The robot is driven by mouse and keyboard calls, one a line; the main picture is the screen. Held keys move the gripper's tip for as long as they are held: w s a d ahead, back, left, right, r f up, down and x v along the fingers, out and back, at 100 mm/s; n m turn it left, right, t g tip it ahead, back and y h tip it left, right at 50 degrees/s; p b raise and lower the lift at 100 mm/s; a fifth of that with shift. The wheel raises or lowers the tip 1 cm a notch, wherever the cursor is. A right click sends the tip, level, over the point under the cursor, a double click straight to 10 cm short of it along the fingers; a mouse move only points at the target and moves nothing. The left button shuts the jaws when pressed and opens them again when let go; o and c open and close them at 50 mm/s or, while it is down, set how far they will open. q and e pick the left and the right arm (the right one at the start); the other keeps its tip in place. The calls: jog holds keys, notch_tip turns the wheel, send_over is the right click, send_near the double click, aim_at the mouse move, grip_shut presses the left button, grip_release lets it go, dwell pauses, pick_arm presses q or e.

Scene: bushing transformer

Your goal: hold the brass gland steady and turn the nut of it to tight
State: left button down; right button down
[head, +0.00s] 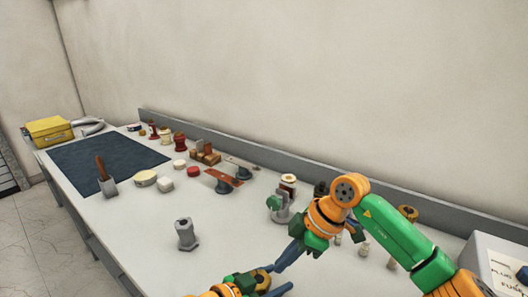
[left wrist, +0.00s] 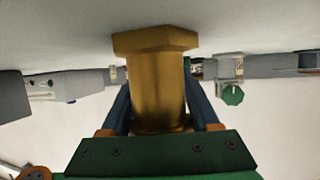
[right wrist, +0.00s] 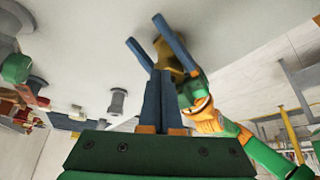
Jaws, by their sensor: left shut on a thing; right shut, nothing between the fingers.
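The brass gland (left wrist: 157,85) has a wide hex end and a round body, and it stands between the two blue fingers of my left gripper (left wrist: 158,110). In the head view the gland (head: 262,276) is small and partly hidden by the left gripper. My left gripper is shut on it. My right gripper (head: 281,262) is shut and empty, above and just beyond the gland. In the right wrist view its closed fingertips (right wrist: 164,73) point towards the gland (right wrist: 165,53), apparently without touching it. Whether the nut is tight cannot be seen.
A grey hex fitting (head: 186,236) stands on the bench to the left. A dark mat (head: 105,160), a yellow box (head: 49,130) and several small parts lie further back. A grey labelled box (head: 492,260) is at the right. Bench around the grey fitting is clear.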

aim_at(269, 290)
notch_tip(269, 290, down, 3)
jog(key=shift+r, duration=0.2)
jog(key=shift+s+a, duration=0.3)
jog(key=shift+a, duration=0.2)
dwell(0.8)
jog(key=shift+s, duration=0.2)
jog(key=shift+s+a, duration=0.15)
jog(key=shift+s, duration=0.8)
